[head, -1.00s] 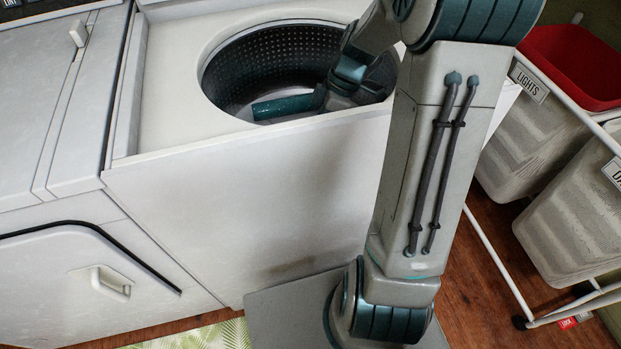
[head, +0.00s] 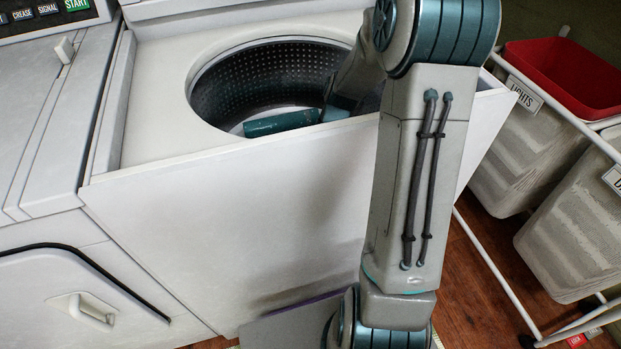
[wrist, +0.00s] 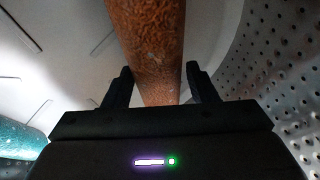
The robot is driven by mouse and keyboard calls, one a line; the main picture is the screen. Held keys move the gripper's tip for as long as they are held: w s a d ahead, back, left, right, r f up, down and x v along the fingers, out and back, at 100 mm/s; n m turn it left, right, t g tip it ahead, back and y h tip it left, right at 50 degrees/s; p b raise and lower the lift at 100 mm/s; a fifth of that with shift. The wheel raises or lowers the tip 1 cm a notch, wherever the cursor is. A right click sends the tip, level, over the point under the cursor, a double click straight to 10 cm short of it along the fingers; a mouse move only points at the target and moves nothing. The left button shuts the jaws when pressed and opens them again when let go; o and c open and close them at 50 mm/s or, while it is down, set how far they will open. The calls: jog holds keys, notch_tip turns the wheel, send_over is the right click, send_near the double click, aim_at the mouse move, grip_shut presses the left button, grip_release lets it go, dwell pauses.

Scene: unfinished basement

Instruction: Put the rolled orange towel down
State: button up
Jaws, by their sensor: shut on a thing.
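The rolled orange towel (wrist: 147,35) shows in the wrist view as a rough, rust-orange roll running from the top edge down between my fingers. My gripper (wrist: 158,72) is shut on it, with one dark finger on each side. The towel and my gripper are inside the perforated drum (head: 262,78) of the open washing machine (head: 220,220). In the head view the towel is hidden by the machine and my arm. Whether the towel touches the drum floor I cannot tell.
The drum's perforated wall (wrist: 270,70) is close on the right in the wrist view. A second white appliance (head: 45,140) stands at the left. A laundry sorter frame (head: 490,262) with bins (head: 570,235) and a red container (head: 565,75) stands at the right.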

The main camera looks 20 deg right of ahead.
jog(key=shift+f, duration=0.1)
jog(key=shift+f+b, duration=0.3)
jog(key=shift+f, duration=0.25)
jog(key=o, duration=1)
jog(key=shift+r, duration=0.25)
jog(key=p+v, duration=0.2)
jog(key=v, duration=0.6)
jog(key=shift+a+r+p, duration=0.1)
jog(key=shift+p, duration=0.3)
